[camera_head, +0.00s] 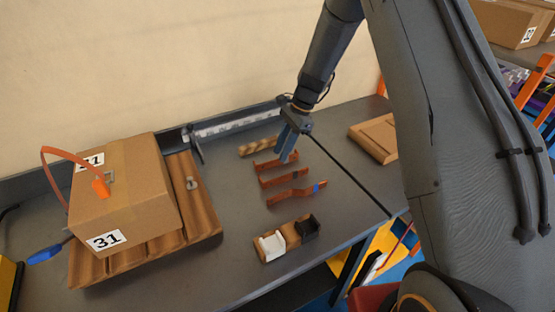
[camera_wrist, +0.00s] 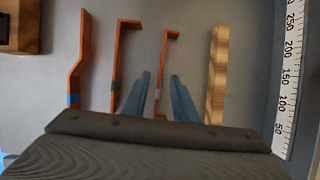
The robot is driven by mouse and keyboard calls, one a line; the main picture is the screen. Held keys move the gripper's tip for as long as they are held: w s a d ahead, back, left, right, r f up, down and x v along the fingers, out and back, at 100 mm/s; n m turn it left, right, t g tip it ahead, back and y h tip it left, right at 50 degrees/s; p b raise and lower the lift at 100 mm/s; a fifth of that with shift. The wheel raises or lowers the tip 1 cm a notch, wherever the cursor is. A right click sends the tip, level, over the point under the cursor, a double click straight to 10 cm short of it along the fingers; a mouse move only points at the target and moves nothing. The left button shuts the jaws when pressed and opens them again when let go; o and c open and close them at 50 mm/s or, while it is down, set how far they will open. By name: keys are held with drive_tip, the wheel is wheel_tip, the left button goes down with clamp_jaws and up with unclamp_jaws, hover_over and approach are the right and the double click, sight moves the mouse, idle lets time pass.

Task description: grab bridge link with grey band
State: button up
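Three copper-coloured bridge links lie side by side on the grey bench. The link with a blue band (camera_head: 297,193) has an offset bend; it is leftmost in the wrist view (camera_wrist: 78,60). The middle link (camera_head: 283,178) has a dark grey band and a bent end; it also shows in the wrist view (camera_wrist: 118,60). The third link (camera_wrist: 162,65) carries a small, paler greyish band. My gripper (camera_wrist: 158,95) is open, its blue fingers on either side of this third link. In the head view, my gripper (camera_head: 286,150) partly covers that link; contact cannot be told.
A wooden strip (camera_wrist: 216,75) lies right of the third link, near a ruler (camera_wrist: 290,80). A block with white and black holders (camera_head: 287,240) stands in front. A cardboard box (camera_head: 125,195) sits on a ridged wooden tray (camera_head: 205,215) at left.

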drive_tip(key=shift+x, duration=1.15)
clamp_jaws()
drive_tip(key=shift+r, duration=0.15)
